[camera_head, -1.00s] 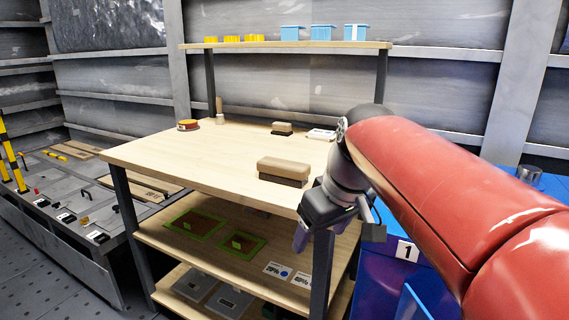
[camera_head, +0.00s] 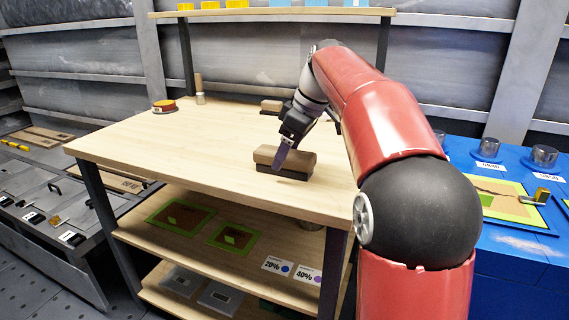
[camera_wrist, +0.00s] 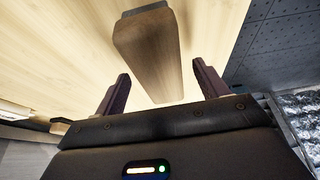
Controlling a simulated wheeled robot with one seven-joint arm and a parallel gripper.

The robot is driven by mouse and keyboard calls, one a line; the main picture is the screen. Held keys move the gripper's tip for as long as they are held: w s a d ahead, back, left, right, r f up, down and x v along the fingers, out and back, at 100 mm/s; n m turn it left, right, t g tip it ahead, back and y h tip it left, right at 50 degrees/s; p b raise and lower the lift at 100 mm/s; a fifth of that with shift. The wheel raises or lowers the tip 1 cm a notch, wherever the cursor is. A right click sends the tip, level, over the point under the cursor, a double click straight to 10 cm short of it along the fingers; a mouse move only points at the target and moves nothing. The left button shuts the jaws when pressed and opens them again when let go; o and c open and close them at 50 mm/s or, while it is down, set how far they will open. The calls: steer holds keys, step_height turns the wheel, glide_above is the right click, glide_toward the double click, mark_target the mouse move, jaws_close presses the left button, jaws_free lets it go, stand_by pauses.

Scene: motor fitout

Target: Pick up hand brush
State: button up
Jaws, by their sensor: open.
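The hand brush (camera_head: 296,160), a block with a brown wooden top and a dark underside, lies near the front edge of the wooden table. It also shows in the wrist view (camera_wrist: 150,45), just beyond the fingertips and roughly centred between them. My gripper (camera_head: 281,160) is open and points down at the brush, with a finger covering part of its left side in the head view. Whether a finger touches the brush is unclear.
A similar smaller block (camera_head: 270,106) lies farther back, partly behind my arm. A red-yellow round item (camera_head: 164,106) and an upright wooden-handled item (camera_head: 199,92) stand at the back left. The table's left half is clear. A blue bench (camera_head: 500,250) stands right.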

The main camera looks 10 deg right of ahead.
steer(key=shift+x, duration=1.1)
steer(key=c, duration=1.2)
steer(key=shift+o, duration=0.2)
step_height(320, 180, up, 8)
steer(key=shift+r+p, duration=0.1)
steer(key=shift+p, duration=1)
steer(key=shift+r, duration=0.9)
